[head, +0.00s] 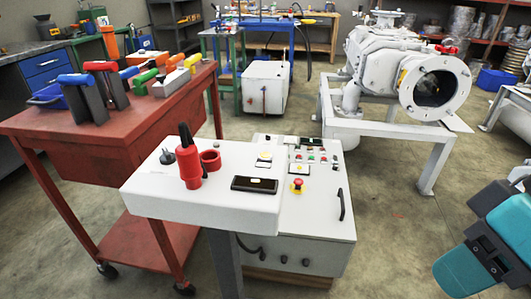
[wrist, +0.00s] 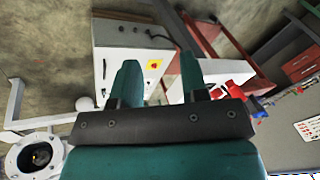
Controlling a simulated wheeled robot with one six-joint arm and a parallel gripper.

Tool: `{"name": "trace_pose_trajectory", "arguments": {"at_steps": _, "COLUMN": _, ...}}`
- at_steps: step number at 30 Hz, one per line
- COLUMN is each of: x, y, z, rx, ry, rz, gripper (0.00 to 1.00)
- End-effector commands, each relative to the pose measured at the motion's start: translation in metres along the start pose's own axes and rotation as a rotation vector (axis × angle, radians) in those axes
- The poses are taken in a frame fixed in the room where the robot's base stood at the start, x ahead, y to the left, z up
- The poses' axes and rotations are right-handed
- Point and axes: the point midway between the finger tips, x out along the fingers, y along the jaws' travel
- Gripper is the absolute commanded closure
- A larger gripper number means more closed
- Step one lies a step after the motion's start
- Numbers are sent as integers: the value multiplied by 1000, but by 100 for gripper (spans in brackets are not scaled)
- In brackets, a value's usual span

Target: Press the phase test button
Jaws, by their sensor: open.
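A white control cabinet (head: 305,228) stands in the middle of the head view; its sloped top carries several small red, green and white buttons (head: 310,157) and a red mushroom button on a yellow base (head: 297,186). A white shelf in front (head: 145,199) holds a black box with a pale yellow mark (head: 254,184). I cannot tell which control is the phase test button. In the wrist view my gripper (wrist: 158,72) is open and empty, its two teal fingers apart, with the cabinet (wrist: 117,65) beyond them. Part of my teal arm shows at the head view's right edge.
A red plug (head: 188,165) and red socket (head: 210,160) are on the shelf. A red tool cart (head: 130,160) stands left. A grey vacuum pump (head: 385,65) on a white frame stands behind right. Floor right of the cabinet is clear.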

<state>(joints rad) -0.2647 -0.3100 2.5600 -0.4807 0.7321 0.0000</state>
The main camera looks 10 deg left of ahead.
Motion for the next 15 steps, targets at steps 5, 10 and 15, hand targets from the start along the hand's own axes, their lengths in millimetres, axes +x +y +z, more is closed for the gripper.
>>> {"name": "trace_pose_trajectory", "arguments": {"at_steps": 5, "x": 0, "y": 0, "z": 0, "rx": 0, "ry": 0, "rz": 0, "gripper": 100}}
{"name": "trace_pose_trajectory", "arguments": {"at_steps": 10, "x": 0, "y": 0, "z": 0, "rx": 0, "ry": 0, "rz": 0, "gripper": 100}}
{"name": "trace_pose_trajectory", "arguments": {"at_steps": 15, "x": 0, "y": 0, "z": 0, "rx": 0, "ry": 0, "rz": 0, "gripper": 100}}
